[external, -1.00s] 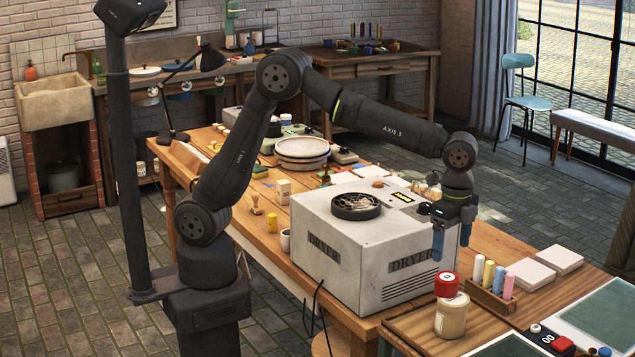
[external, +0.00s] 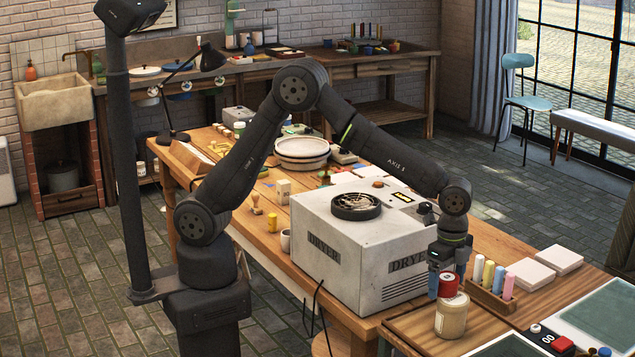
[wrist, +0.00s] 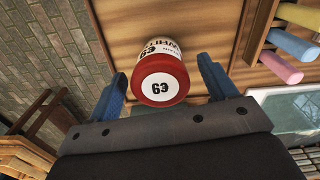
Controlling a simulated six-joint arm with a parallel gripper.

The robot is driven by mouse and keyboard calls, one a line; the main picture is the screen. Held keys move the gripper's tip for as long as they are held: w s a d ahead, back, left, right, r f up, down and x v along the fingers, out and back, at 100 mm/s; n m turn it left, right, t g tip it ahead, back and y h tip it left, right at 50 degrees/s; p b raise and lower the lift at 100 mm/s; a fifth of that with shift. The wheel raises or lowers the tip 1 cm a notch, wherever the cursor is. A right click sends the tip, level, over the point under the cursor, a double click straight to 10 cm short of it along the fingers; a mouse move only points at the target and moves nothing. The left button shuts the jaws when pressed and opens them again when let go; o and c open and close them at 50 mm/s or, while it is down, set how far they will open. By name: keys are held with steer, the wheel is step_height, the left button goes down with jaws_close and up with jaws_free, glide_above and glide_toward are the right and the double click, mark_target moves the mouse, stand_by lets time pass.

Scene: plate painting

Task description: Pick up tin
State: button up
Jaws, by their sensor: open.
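The tin (external: 451,316) stands upright on the wooden board in the external view, with a pale body and a red top. In the wrist view the fingers stand left and right of the red top, with a gap on each side. Part of the red top is behind a finger in the external view.
The grey dryer (external: 368,255) stands close on the left. A wooden holder (external: 490,299) with several coloured sticks is just right of the tin. White tiles (external: 533,276) lie further right. A green-grey panel (external: 600,310) lies at the right edge.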

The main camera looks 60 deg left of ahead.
mark_target(447, 277)
steer(key=c, duration=1.2)
steer(key=shift+r, duration=0.1)
steer(key=shift+r, duration=0.55)
steer(key=r, duration=0.1)
steer(key=s+r, duration=0.1)
steer(key=r, duration=0.1)
steer(key=shift+s+d+r, duration=0.1)
steer(key=shift+d+r, duration=0.1)
steer(key=shift+r, duration=0.1)
steer(key=s+d+r, duration=0.2)
steer(key=s+r, duration=0.4)
steer(key=s, duration=0.4)
steer(key=w+f, duration=0.2)
steer(key=w, duration=0.1)
steer(key=w+a+f, duration=0.1)
steer(key=w+f, duration=0.1)
steer(key=w, duration=0.2)
steer(key=w+a+f, duration=0.1)
steer(key=w+f, duration=0.1)
steer(key=w, duration=0.2)
steer(key=shift+a+f, duration=0.15)
steer(key=shift+f, duration=2.15)
